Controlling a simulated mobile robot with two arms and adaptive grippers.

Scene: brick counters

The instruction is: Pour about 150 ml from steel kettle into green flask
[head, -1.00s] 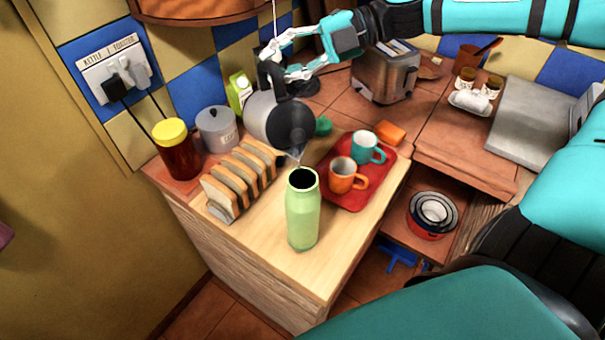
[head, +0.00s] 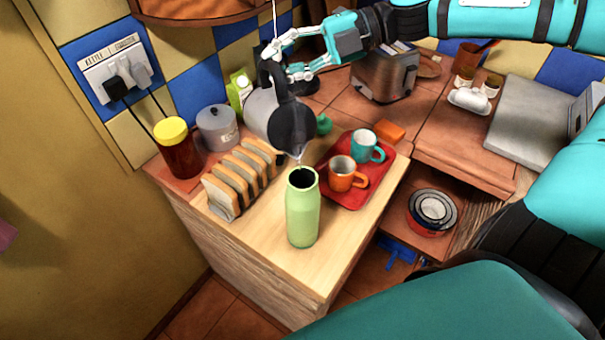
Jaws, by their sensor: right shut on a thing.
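The steel kettle (head: 260,110) is in the air in the head view, tilted with its dark lid end (head: 292,127) low and facing the flask. My right gripper (head: 280,64) is shut on the kettle's black handle, above its body. A thin pale stream runs from the kettle's spout down to the open mouth of the green flask (head: 302,212). The flask stands upright on the light wooden counter top (head: 262,248), with its cap off. Its mouth looks dark and the liquid level inside cannot be seen. My left gripper is out of view.
A toast rack (head: 238,178) stands left of the flask. A red tray (head: 352,200) with an orange mug (head: 342,173) and a teal mug (head: 365,147) is close on its right. A jar (head: 178,150) and grey canister (head: 217,129) stand behind. The counter's front is clear.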

